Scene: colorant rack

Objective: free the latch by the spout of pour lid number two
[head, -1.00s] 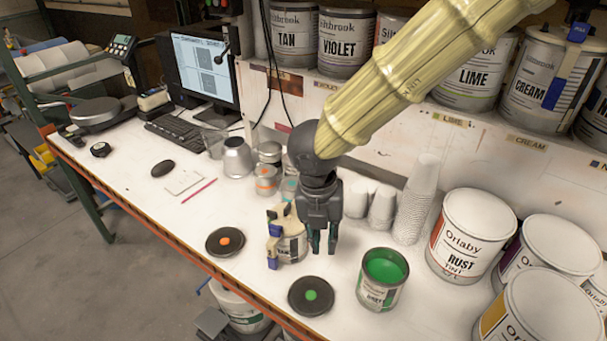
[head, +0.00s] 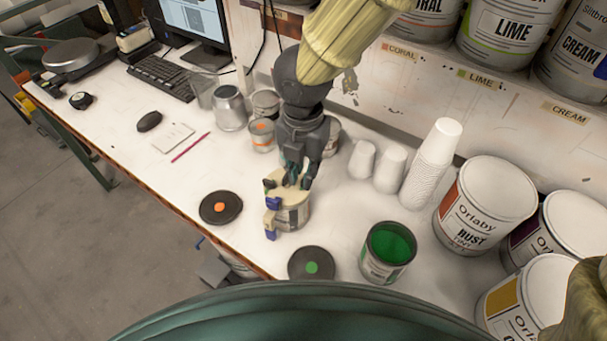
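A small can (head: 292,216) with a cream pour lid (head: 272,186) stands on the bench near its front edge. Blue latches (head: 272,203) show on the lid's left side, one above the other; which one is by the spout I cannot tell. No number is readable on the lid. My gripper (head: 298,184) points down at the top of the lid, its dark fingertips at or just above the back of it. The fingers hide part of the lid, and whether they are closed on anything is unclear.
An open can of green paint (head: 389,250) stands to the right. Dark discs with an orange spot (head: 221,207) and a green spot (head: 311,264) lie near the edge. Stacked white cups (head: 432,165) and large Orlaby cans (head: 482,210) stand at right. Bench left of the lid is mostly clear.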

